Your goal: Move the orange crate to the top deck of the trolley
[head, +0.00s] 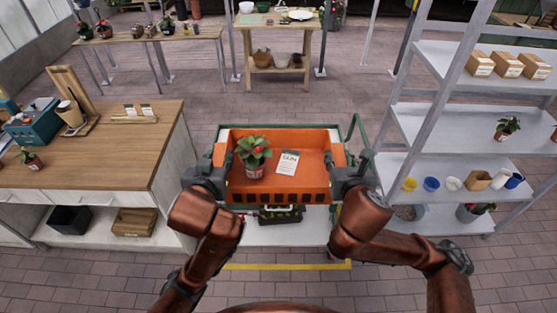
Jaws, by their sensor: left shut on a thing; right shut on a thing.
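The orange crate (310,140) is in the middle of the head view, with a small red-flowered potted plant (254,153) and a white printed card (286,168) inside it. My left gripper (217,172) is shut on the crate's left side. My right gripper (350,174) is shut on its right side. The green-framed trolley (354,130) shows behind and below the crate. The crate covers most of its top deck, and I cannot tell whether the crate touches the deck. A dark case (281,214) sits on the trolley's pale lower deck (280,235).
A wooden-topped counter (120,155) stands close on the left. A grey shelf unit (440,125) with boxes, pots and cups stands on the right. A yellow floor line (287,266) runs in front of the trolley. A wooden potting table (275,40) is behind, across open paved floor.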

